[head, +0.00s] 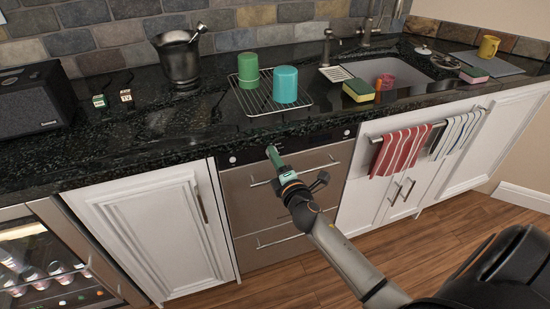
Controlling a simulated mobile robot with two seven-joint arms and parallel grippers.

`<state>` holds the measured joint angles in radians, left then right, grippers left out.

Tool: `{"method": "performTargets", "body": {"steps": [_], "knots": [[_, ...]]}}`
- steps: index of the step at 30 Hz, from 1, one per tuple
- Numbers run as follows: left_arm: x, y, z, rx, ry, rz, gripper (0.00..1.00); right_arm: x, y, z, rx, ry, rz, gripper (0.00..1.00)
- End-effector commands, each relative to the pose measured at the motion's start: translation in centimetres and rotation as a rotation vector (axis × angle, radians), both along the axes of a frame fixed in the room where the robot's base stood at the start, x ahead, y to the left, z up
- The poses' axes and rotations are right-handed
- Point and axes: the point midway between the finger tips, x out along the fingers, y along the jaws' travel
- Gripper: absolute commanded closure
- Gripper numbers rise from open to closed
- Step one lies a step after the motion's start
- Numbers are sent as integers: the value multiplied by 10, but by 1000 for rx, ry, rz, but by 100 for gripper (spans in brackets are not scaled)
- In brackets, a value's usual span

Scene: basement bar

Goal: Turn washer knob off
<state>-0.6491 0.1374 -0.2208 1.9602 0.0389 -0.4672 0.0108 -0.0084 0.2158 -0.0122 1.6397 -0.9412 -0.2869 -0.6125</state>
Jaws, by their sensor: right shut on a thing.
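The washer (265,205) is a steel-fronted unit with drawer handles, built in under the dark counter. Its dark control panel (315,140) runs along the top, with a small round white control (232,159) at the left and another (347,132) at the right. My right gripper (272,152) reaches up from the lower right, and its green-tinted fingers meet the panel between these two controls. It is shut on the washer knob there, which the fingers hide, so I cannot tell the knob's turn. My left gripper is not in view.
The counter edge overhangs just above my right gripper. On the counter stand a rack (262,101) with green (248,70) and teal (285,84) cups, a dark mortar (180,60) and a sink (385,72). Striped towels (399,150) hang right of the washer. The wooden floor (400,240) is clear in front.

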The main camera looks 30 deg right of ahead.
Motion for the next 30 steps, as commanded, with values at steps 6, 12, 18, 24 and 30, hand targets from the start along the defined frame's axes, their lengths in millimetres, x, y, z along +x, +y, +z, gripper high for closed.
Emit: {"method": "performTargets", "body": {"steps": [6, 12, 18, 24, 30], "knots": [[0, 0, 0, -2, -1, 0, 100, 0, 0, 0, -14, 4, 0, 100], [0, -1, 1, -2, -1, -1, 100, 0, 0, 0, -14, 4, 0, 100], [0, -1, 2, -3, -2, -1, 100, 0, 0, 0, -14, 3, 0, 47], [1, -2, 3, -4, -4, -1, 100, 0, 0, 0, -13, 3, 0, 32], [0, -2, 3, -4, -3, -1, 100, -1, 0, 0, -12, 3, 0, 32]]}}
